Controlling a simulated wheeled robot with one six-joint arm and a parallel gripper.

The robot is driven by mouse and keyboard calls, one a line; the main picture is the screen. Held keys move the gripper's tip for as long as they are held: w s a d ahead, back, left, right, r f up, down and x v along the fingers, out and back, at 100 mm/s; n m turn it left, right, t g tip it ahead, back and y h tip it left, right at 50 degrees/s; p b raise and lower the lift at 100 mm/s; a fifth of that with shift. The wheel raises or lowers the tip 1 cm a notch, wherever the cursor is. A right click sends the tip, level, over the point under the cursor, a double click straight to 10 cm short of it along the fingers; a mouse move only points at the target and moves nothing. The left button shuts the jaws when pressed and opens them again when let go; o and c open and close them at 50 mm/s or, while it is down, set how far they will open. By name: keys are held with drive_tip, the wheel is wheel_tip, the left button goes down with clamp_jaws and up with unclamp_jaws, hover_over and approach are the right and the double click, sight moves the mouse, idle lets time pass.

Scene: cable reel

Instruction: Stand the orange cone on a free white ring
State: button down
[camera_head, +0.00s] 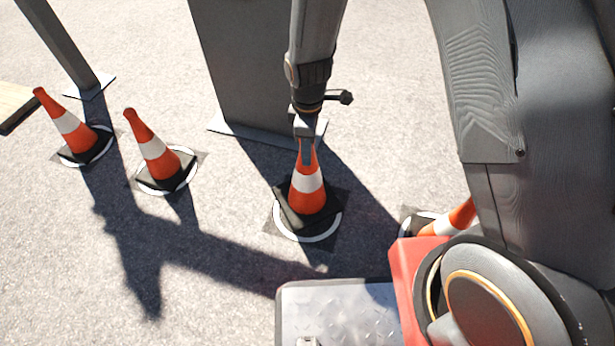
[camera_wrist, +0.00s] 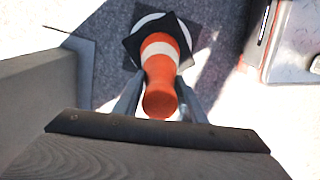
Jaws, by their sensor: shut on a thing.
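The orange cone (camera_head: 307,190) with a white band and black base stands upright under my gripper (camera_head: 305,150). My gripper is shut on the cone's top. In the wrist view the cone (camera_wrist: 160,70) shows from above, with my gripper's fingers (camera_wrist: 160,98) on both sides of its top. Its black base lies over a white ring (camera_head: 312,238) on the ground, whose front edge shows. The ring also shows in the wrist view (camera_wrist: 148,20), partly hidden by the base. Whether the base touches the ground I cannot tell.
Two more cones (camera_head: 72,125) (camera_head: 155,155) stand on white rings at the left. Another cone (camera_head: 455,218) at the right is partly hidden by my arm. A grey panel (camera_head: 240,70) stands close behind the held cone. Open pavement lies in front and left.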

sight(307, 173)
wheel_tip(307, 173, down, 7)
drive_tip(key=b, duration=0.2)
drive_tip(key=shift+f, duration=0.15)
drive_tip(key=c, duration=1.1)
unclamp_jaws()
